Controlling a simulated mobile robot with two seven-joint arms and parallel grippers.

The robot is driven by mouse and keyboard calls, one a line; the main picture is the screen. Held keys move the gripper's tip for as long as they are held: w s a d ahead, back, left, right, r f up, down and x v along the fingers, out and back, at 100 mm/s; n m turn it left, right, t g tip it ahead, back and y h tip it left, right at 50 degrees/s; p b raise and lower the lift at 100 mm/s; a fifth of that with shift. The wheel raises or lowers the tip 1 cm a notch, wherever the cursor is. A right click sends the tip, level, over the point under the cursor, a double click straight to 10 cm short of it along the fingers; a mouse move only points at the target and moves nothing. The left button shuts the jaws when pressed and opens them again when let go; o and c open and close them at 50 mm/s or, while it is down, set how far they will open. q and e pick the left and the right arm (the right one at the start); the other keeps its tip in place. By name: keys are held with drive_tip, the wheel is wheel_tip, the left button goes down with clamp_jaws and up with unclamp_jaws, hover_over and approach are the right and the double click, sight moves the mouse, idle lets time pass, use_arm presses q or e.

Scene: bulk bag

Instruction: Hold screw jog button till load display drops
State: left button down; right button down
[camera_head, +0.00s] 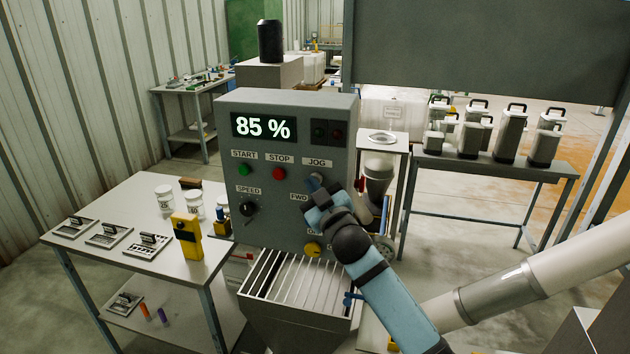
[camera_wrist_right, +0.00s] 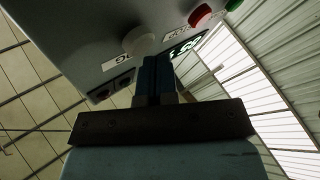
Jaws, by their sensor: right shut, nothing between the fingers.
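The grey control box (camera_head: 270,220) has a lit load display (camera_head: 263,127) that reads 85 %. Below it are a green START button (camera_head: 244,170), a red STOP button (camera_head: 278,173) and a pale grey JOG button (camera_head: 316,181). My right gripper (camera_head: 318,193) is shut and empty, its tips at the JOG button. In the right wrist view the shut fingers (camera_wrist_right: 156,72) end right beside the round JOG button (camera_wrist_right: 138,42). I cannot tell whether they touch or press it. My left gripper is not in view.
A black SPEED knob (camera_head: 248,208) and a yellow knob (camera_head: 312,249) sit lower on the panel. A slatted hopper (camera_head: 300,288) is below the box. A table (camera_head: 105,198) at the left holds a yellow handset (camera_head: 187,236) and jars. A pale pipe (camera_head: 540,272) crosses at the right.

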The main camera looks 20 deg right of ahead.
drive_tip(key=shift+w+d, duration=0.3)
drive_tip(key=shift+w, duration=0.1)
idle(3.3)
drive_tip(key=shift+s+a, duration=0.1)
idle(2.8)
drive_tip(key=shift+s+a, duration=0.45)
drive_tip(key=shift+s, duration=0.2)
drive_tip(key=shift+s+a+p, duration=0.25)
drive_tip(key=shift+s+a, duration=0.45)
drive_tip(key=shift+s, duration=0.35)
drive_tip(key=shift+s+a+p, duration=0.2)
drive_tip(key=shift+s+a, duration=0.5)
drive_tip(key=shift+s, duration=0.35)
